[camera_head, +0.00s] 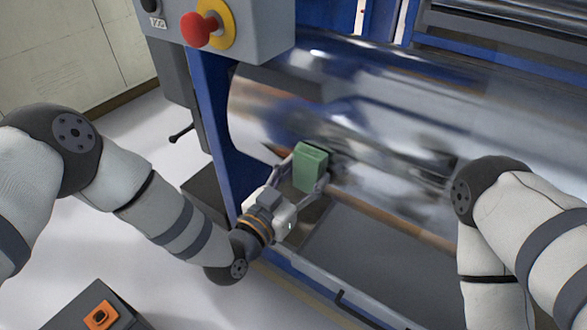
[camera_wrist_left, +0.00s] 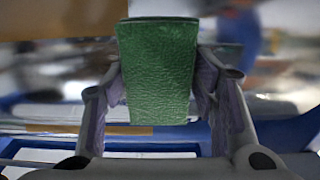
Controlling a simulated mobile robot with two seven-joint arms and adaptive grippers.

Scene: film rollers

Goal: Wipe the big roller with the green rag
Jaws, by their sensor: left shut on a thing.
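The green rag (camera_head: 310,167) is a folded block held between the fingers of my left gripper (camera_head: 306,180), which is shut on it. The rag also shows in the left wrist view (camera_wrist_left: 158,72), upright between both fingers (camera_wrist_left: 160,105). The big roller (camera_head: 400,105) is a shiny metal cylinder across the machine. The rag is at the lower left part of the roller's face; I cannot tell whether it touches. My right arm comes in from the right, but its gripper is out of view.
A blue machine frame (camera_head: 215,120) stands left of the roller. A grey control box with a red emergency button (camera_head: 197,30) hangs above left. A thinner brown roller (camera_head: 395,222) lies below the big one. A grey box with an orange switch (camera_head: 100,316) is at bottom left.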

